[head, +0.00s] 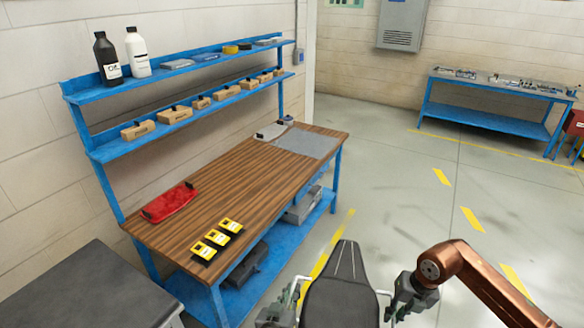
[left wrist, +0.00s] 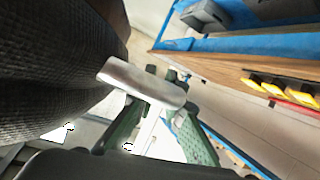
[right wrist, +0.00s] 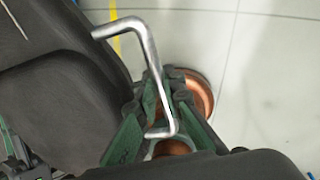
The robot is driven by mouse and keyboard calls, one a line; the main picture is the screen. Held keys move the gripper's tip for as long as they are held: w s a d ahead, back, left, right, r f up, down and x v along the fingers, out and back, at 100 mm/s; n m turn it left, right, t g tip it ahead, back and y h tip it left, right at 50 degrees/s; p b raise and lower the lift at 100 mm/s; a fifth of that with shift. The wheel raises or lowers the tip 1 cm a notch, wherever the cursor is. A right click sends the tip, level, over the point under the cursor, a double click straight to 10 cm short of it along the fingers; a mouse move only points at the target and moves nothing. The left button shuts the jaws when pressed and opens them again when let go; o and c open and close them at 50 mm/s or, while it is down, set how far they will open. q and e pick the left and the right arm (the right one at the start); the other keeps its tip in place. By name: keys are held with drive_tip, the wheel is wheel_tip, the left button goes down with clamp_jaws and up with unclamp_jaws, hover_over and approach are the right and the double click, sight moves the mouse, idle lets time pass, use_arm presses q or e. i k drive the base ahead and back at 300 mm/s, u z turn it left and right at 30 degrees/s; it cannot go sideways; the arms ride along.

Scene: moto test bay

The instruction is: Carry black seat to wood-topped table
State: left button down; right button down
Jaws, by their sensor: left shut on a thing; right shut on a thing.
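The black seat (head: 340,288) is at the bottom middle of the head view, with a pale metal handle on each side. My left gripper (head: 291,296) is shut on the handle at the seat's left side. The left wrist view shows that silver handle (left wrist: 140,80) between the green fingers. My right gripper (head: 396,298) is shut on the right side handle, a bent metal rod (right wrist: 147,50) in the right wrist view. The wood-topped table (head: 215,178) stands ahead and to the left. The seat is apart from it, in front of its near right side.
The tabletop holds a red tray (head: 170,203), several yellow-and-black devices (head: 216,238) and a grey mat (head: 306,143). Bottles and boxes line the blue shelves (head: 185,68) above. A dark-topped bench (head: 85,290) is at lower left. Clear floor (head: 400,180) lies right of the table.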

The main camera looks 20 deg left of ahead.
sight(254, 181)
drive_tip(key=z, duration=0.35)
drive_tip(key=i, duration=2.7)
drive_tip(key=u, duration=1.3)
drive_tip(key=i, duration=0.5)
drive_tip(key=u, duration=0.8)
drive_tip(key=i, duration=0.45)
drive_tip(key=u, duration=0.3)
